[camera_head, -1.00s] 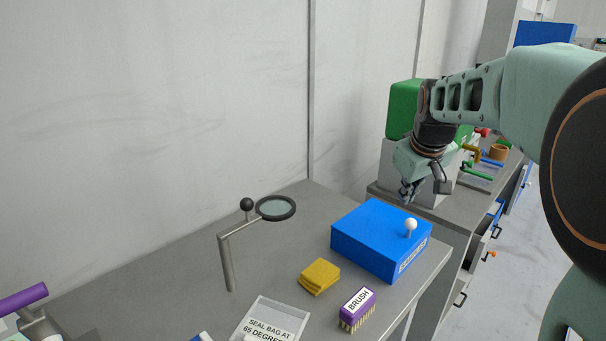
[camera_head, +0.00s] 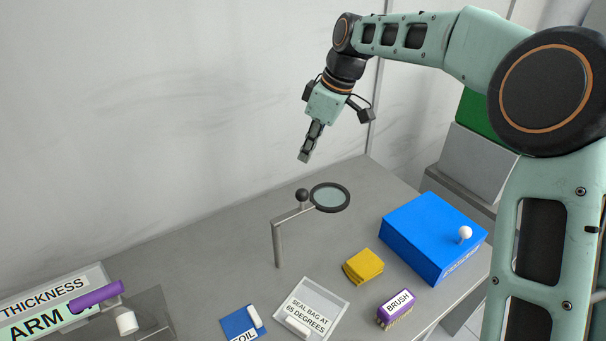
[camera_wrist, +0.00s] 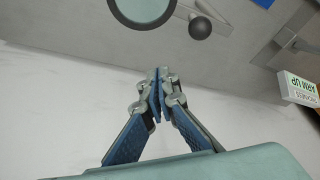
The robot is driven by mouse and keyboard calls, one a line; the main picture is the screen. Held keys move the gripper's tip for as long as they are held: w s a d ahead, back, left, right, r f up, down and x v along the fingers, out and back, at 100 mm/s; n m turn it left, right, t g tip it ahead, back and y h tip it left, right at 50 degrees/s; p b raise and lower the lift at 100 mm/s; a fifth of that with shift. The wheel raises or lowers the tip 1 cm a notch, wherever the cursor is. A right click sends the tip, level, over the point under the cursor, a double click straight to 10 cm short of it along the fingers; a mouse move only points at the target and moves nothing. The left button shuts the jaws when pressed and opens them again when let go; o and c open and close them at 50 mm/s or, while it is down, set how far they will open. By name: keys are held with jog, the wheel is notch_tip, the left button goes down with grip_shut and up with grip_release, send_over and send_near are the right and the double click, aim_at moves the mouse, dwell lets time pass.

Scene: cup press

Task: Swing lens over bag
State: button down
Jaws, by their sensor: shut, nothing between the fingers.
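The lens (camera_head: 330,197) is a round glass in a dark ring on a swing arm atop a grey post (camera_head: 278,246). A black ball knob (camera_head: 302,195) stands on the arm beside the ring. The clear bag (camera_head: 311,309), labelled "SEAL BAG AT 65 DEGREES", lies flat on the table in front of the lens; the lens is not over it. My gripper (camera_head: 304,157) is shut and empty, pointing down above and behind the knob and lens, apart from both. In the wrist view the fingertips (camera_wrist: 160,75) meet, with the lens (camera_wrist: 142,8) and knob (camera_wrist: 200,27) beyond them.
A yellow cloth (camera_head: 363,267), a purple brush (camera_head: 395,308) and a blue box with a white knob (camera_head: 430,240) sit right of the bag. A blue foil card (camera_head: 241,323) lies left of it. A thickness-arm device (camera_head: 70,310) stands front left. The wall is behind.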

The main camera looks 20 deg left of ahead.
aim_at(311, 197)
jog(key=shift+s, duration=0.1)
notch_tip(311, 197, down, 9)
jog(key=p, duration=0.1)
jog(key=shift+d+f, duration=0.2)
jog(key=shift+d, duration=0.1)
dwell(0.5)
jog(key=shift+d, duration=0.1)
dwell(0.3)
